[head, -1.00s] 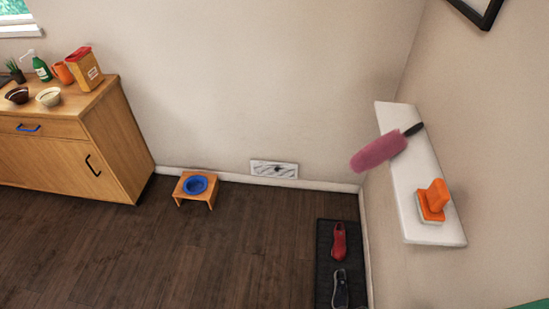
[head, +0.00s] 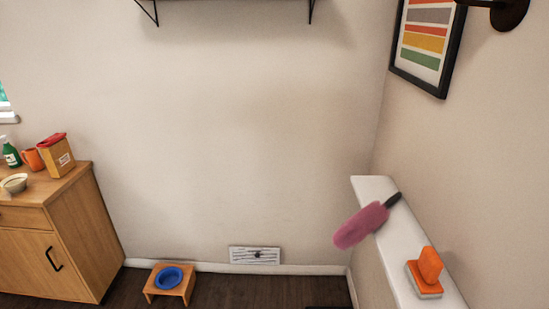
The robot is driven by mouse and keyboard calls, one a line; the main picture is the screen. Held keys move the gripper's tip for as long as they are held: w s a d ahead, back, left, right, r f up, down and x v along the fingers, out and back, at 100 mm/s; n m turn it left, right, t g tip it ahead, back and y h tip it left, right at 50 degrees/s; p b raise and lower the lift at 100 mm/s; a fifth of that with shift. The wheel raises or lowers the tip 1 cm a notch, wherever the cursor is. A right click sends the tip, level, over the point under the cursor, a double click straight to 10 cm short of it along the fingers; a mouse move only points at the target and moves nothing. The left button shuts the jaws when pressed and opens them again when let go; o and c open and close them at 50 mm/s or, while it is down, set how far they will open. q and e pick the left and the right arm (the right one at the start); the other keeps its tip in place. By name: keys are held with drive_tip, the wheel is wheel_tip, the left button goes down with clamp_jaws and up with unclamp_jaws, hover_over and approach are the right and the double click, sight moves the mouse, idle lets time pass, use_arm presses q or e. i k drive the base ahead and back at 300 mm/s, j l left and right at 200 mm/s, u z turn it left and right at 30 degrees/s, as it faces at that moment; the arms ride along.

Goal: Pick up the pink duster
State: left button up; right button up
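The pink duster (head: 361,225) lies on the white wall shelf (head: 402,246) at the right in the head view. Its fluffy pink head sticks out past the shelf's left edge. Its short dark handle (head: 393,200) points to the upper right, toward the wall. Neither of my grippers shows in the head view.
An orange-handled brush (head: 427,272) stands on the shelf nearer to me. A wooden cabinet (head: 70,245) with a bowl and containers stands at the left. A small wooden stand (head: 168,291) with a blue bowl is on the floor by the back wall. A framed picture (head: 427,42) hangs above the shelf.

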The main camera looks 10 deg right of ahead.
sight(365, 222)
drive_tip(key=i+j, duration=0.25)
drive_tip(key=i, duration=0.15)
drive_tip(key=i+j, duration=0.2)
drive_tip(key=i, duration=0.15)
drive_tip(key=i+j+z, duration=0.15)
drive_tip(key=z, duration=0.25)
drive_tip(key=i+j+z, duration=0.2)
drive_tip(key=z, duration=0.15)
drive_tip(key=i+j+z, duration=0.2)
drive_tip(key=z, duration=0.2)
